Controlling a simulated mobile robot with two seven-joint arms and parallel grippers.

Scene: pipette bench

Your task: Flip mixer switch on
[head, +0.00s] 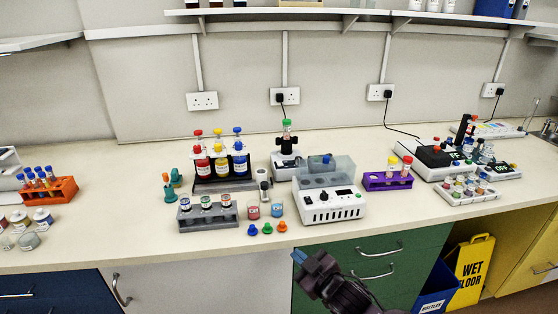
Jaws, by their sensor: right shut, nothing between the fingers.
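The likely mixer (283,172) is a small white unit with a black top at the back middle of the bench. A tube with a green cap (287,123) stands upright above it. Its switch is too small to make out, and its right part is hidden behind a white device with a clear lid (335,210). My right gripper (299,257) is shut and empty, low in front of the green drawers, nearer than the bench's front edge and well apart from the mixer. My left gripper is out of view.
Near the mixer stand a grey rack (208,217), colored bottles (220,166) and a purple rack (388,181). Small colored caps (267,228) lie near the front edge. A black cable runs up to a wall socket (285,96).

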